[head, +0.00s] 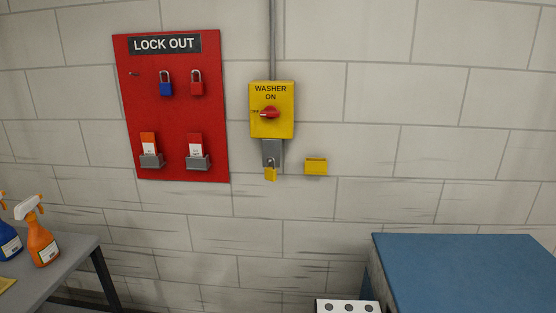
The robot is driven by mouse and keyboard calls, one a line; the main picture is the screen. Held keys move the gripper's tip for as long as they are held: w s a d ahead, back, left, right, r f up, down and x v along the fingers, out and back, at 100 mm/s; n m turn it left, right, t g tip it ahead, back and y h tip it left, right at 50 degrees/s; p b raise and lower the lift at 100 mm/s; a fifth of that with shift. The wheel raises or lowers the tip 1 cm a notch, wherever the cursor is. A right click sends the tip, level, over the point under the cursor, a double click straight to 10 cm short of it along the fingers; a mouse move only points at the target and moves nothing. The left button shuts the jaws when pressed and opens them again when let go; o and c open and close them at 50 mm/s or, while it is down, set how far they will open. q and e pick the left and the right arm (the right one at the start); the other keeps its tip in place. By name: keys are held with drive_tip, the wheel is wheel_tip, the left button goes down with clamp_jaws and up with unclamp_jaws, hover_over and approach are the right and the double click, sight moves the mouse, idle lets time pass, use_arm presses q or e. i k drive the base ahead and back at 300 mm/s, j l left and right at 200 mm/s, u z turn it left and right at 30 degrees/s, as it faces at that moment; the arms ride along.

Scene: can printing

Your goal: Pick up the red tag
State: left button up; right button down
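A red tag (195,142) with a white lower part stands in a small grey holder (198,163) at the lower right of the red LOCK OUT board (172,112) on the wall. An orange tag (148,141) stands in a matching grey holder (152,161) to its left. A blue padlock (166,87) and a red padlock (197,87) hang above them on the board. Neither of my grippers shows in the head view.
Right of the board is a yellow WASHER ON switch box (271,122) with a yellow padlock (270,173) below. A yellow holder (316,166) is beside it. A grey table (60,265) with spray bottles (41,246) stands lower left. A blue-topped unit (465,270) stands lower right.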

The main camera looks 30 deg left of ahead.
sight(196, 141)
drive_tip(key=u, duration=1.6)
drive_tip(key=i+j+z, duration=0.1)
drive_tip(key=j, duration=0.2)
drive_tip(key=i+j+z, duration=0.1)
drive_tip(key=j, duration=0.25)
drive_tip(key=i, duration=0.05)
